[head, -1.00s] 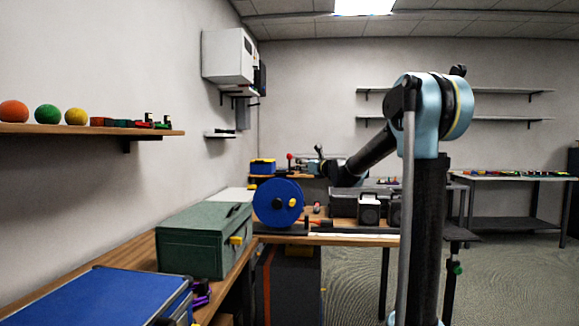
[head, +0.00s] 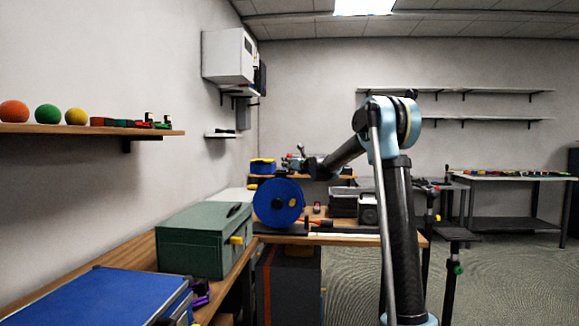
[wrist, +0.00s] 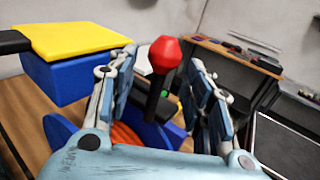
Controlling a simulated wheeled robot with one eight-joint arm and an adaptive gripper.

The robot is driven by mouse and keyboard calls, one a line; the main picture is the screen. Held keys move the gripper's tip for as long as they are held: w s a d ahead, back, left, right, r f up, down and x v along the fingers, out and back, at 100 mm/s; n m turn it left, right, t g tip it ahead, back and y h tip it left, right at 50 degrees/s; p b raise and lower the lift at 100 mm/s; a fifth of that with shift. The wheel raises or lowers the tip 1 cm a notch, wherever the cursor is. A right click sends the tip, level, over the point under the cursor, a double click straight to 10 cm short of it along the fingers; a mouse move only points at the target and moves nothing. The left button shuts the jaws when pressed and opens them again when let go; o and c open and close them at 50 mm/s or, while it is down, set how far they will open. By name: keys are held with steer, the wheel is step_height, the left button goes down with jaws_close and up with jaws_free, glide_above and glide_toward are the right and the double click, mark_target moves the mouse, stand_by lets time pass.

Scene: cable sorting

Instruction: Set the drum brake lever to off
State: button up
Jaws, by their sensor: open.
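The drum brake lever (wrist: 164,54) has a red faceted knob on a dark shaft. In the wrist view it stands between the two spread fingers of my gripper (wrist: 161,62), with gaps on both sides. My gripper is open and holds nothing. The blue drum (head: 278,205) stands upright on the far bench in the head view; parts of it show low in the wrist view behind my gripper, with orange cable on it. In the head view my gripper (head: 297,163) is above the drum, and the lever is hard to make out there.
A blue box with a yellow top (wrist: 75,42) is close to the left finger; it also shows in the head view (head: 262,166). A green toolbox (head: 205,240) sits on the near left bench.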

steer(key=shift+w+a, duration=0.35)
steer(key=shift+w, duration=0.2)
steer(key=shift+c, duration=0.2)
